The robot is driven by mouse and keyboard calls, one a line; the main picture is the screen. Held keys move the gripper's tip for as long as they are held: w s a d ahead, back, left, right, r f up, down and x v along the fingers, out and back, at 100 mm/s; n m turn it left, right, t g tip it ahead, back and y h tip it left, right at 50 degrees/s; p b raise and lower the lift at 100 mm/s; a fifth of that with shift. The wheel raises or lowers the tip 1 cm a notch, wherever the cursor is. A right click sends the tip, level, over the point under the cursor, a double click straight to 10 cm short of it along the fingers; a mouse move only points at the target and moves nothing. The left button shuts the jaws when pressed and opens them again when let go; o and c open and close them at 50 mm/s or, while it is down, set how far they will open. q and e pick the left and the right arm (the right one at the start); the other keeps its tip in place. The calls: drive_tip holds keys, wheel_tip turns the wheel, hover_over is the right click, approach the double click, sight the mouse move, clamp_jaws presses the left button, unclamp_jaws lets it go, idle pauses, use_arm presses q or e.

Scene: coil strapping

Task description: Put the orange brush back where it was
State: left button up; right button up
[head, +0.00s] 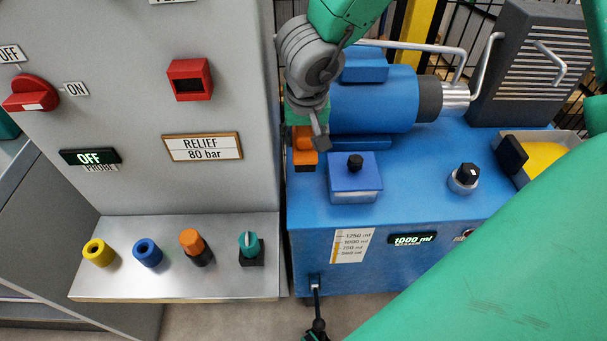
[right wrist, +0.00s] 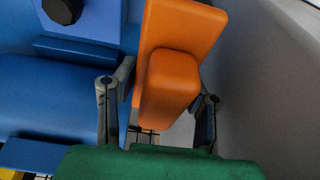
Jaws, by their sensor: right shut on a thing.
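The orange brush (head: 304,157) is in my right gripper (head: 306,132), at the left edge of the blue tank unit, beside the grey panel. In the right wrist view the brush (right wrist: 168,88) shows as an orange block with a larger orange slab behind it. It sits between the two dark fingers of the right gripper (right wrist: 158,115), which is shut on it. The green gripper body hides its near end. I cannot tell whether the brush touches the tank top. My left gripper is not in view.
The blue tank (head: 400,190) carries a motor (head: 375,100), a square lid (head: 354,178) and a black knob (head: 465,175). A yellow-filled tray (head: 543,155) is at right. Several coloured fittings stand on the metal shelf (head: 180,280). The grey panel (head: 130,125) stands close left of the gripper.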

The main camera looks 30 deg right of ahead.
sight(305, 146)
wheel_tip(305, 146, down, 7)
drive_tip(key=b, duration=0.3)
drive_tip(key=shift+s, duration=0.1)
drive_tip(key=shift+d+f+b, duration=0.15)
drive_tip(key=shift+f+b, duration=0.2)
drive_tip(key=shift+f, duration=0.15)
drive_tip(key=f+b, duration=0.2)
drive_tip(key=f, duration=0.1)
drive_tip(key=shift+a+f, duration=0.1)
drive_tip(key=shift+a, duration=0.1)
drive_tip(key=shift+c, duration=0.4)
drive_tip(key=o, duration=0.8)
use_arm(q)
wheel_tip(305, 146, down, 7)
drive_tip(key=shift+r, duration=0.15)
use_arm(e)
drive_tip(key=p+v, duration=0.6)
drive_tip(key=v, duration=0.6)
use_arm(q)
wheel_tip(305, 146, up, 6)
